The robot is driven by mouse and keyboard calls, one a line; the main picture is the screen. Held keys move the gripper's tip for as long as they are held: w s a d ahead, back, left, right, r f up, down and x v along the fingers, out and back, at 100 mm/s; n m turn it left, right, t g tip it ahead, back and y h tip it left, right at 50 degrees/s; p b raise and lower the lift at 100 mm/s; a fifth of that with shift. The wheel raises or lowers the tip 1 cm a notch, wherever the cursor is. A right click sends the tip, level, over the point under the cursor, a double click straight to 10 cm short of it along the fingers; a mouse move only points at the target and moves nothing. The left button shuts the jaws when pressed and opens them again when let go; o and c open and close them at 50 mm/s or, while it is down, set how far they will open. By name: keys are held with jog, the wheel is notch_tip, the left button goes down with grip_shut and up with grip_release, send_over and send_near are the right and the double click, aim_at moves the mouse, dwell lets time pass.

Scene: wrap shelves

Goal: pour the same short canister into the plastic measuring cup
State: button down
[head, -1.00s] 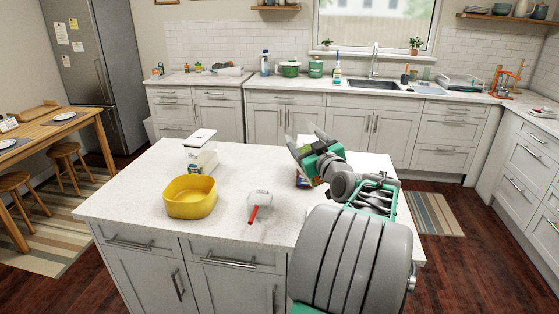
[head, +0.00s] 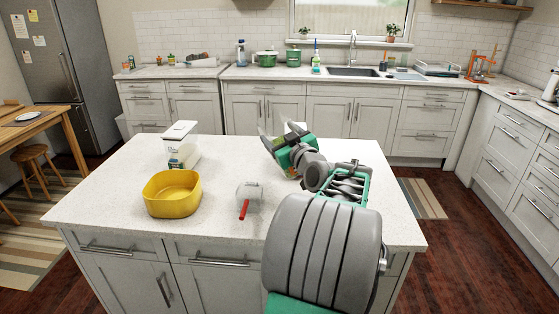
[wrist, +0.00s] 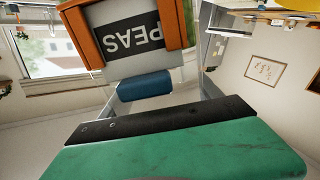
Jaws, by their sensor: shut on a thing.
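My gripper (head: 279,137) is above the right part of the island, fingers up and to the left. It is shut on a pale canister (wrist: 118,52) with a black label. The letters PEAS show upside down in the wrist view, with orange parts on both sides of the label. In the head view the arm and gripper largely hide the canister. I cannot tell how far it is tilted or whether anything leaves it. The clear measuring cup (head: 250,190) with a red handle lies on the island, left of and nearer than my gripper. The handle points toward the front edge.
A yellow bowl (head: 171,196) stands left of the cup. A clear container with a white lid (head: 181,147) stands behind the bowl. The island top (head: 110,200) is bare at the left and in front. The back counter holds green pots (head: 267,59) and a sink.

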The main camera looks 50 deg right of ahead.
notch_tip(320, 180, down, 6)
jog(key=b, duration=0.5)
jog(key=shift+r, duration=0.1)
jog(key=shift+w+a+n+b, duration=0.15)
jog(key=shift+a+n+b, duration=0.25)
jog(key=shift+n, duration=0.5)
jog(key=a+n, duration=0.1)
jog(key=n, duration=0.1)
jog(key=f+n, duration=0.1)
jog(key=shift+w+a+f+n, duration=0.1)
jog(key=shift+w+a+n, duration=0.25)
jog(key=shift+a+n, duration=0.05)
jog(key=shift+a+b, duration=0.15)
jog(key=shift+b, duration=0.85)
jog(key=shift+a+f+n+b, duration=0.1)
jog(key=shift+f+n+b, duration=0.2)
jog(key=shift+n+b, duration=0.7)
dwell(3.5)
